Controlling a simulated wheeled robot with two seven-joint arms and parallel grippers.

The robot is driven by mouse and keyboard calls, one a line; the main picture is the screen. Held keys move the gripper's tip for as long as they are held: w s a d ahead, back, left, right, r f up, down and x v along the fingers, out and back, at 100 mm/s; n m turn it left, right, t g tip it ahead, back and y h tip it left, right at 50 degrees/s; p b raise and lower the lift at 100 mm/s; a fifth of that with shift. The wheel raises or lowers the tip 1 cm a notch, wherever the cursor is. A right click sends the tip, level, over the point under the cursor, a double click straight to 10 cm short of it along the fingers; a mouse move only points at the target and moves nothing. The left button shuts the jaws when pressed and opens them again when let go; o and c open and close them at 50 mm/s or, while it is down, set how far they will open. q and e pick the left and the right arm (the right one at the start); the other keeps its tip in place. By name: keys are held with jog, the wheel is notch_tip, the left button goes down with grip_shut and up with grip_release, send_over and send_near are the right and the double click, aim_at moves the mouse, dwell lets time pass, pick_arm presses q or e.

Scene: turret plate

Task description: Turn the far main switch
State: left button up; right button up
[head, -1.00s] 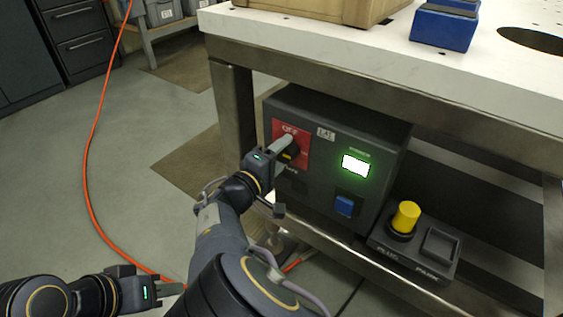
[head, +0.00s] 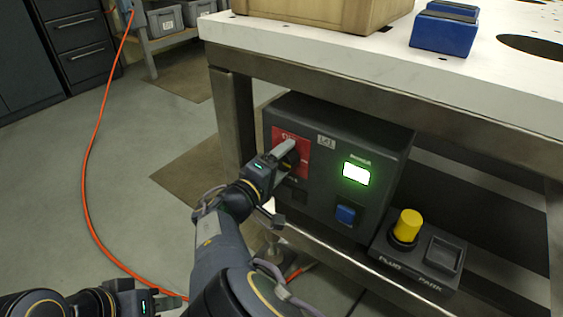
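A dark control box (head: 325,185) sits on the shelf under the white table. On its left face is a red plate (head: 304,143) marked OFF, with a black rotary switch knob (head: 292,160) largely covered by my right gripper (head: 284,150). The gripper's visible grey finger lies against or right beside the knob; the other finger is hidden, so its grip cannot be told. A screen (head: 356,172) on the box is lit green-white. My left gripper (head: 168,302) is low at the bottom left, away from the box; its opening is unclear.
A blue button (head: 346,214) is below the screen. A plug-and-park block (head: 420,258) with a yellow plug (head: 408,224) stands right of the box. A metal table leg (head: 232,115) is close left. An orange cable (head: 88,190) crosses the floor.

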jog(key=p+v, duration=0.2)
jog(key=v, duration=0.5)
jog(key=shift+s+a, duration=0.25)
jog(key=shift+s, duration=0.05)
dwell(0.3)
